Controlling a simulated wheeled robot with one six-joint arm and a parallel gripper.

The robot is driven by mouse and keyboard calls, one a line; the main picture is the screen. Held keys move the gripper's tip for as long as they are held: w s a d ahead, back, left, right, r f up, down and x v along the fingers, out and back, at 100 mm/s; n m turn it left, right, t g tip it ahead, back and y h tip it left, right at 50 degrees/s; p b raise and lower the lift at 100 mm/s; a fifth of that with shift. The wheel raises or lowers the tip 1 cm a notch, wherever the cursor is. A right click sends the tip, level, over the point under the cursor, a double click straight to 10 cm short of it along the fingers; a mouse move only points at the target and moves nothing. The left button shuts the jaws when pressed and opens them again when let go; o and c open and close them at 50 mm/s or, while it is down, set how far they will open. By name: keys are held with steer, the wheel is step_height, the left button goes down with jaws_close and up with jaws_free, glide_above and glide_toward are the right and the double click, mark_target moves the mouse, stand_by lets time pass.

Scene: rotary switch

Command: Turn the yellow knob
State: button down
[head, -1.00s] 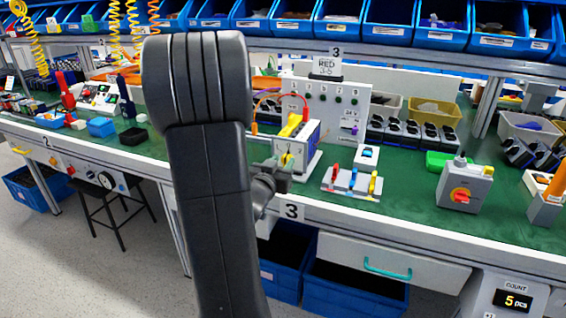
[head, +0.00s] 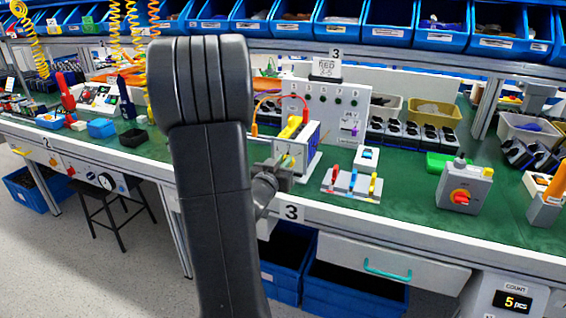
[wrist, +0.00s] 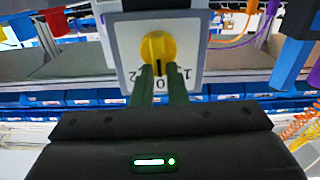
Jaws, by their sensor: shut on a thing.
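The yellow knob (wrist: 158,47) sits on the pale front plate (wrist: 190,48) of a switch box in the wrist view. Its dark mark points down toward the printed 0, with other digits on either side. The two dark green fingers of my gripper (wrist: 159,82) reach up to the knob and are shut on its lower part, one on each side. In the head view the switch box (head: 312,137) stands near the bench's front edge. My gripper (head: 284,168) is at its front face and largely hides the knob there.
A stand with red, blue and yellow levers (head: 351,184) is right of the switch box. A panel with a looped cable (head: 333,105) stands behind.

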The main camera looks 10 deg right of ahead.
steer(key=n, duration=0.1)
steer(key=n+p, duration=0.1)
steer(key=n, duration=0.1)
steer(key=n+p, duration=0.1)
steer(key=shift+w+a, duration=0.2)
steer(key=shift+a, duration=0.1)
steer(key=shift+w+a+f+n+p, duration=0.15)
steer(key=shift+n+p, duration=0.45)
steer(key=shift+n, duration=0.55)
steer(key=shift+a+f+n+p, duration=0.1)
steer(key=shift+n+p, duration=0.5)
steer(key=shift+n, duration=0.55)
steer(key=c, duration=1.4)
jaws_free()
steer(key=shift+c, duration=0.2)
steer(key=v, duration=1.3)
steer(key=shift+s+a, duration=0.25)
steer(key=shift+s, duration=0.1)
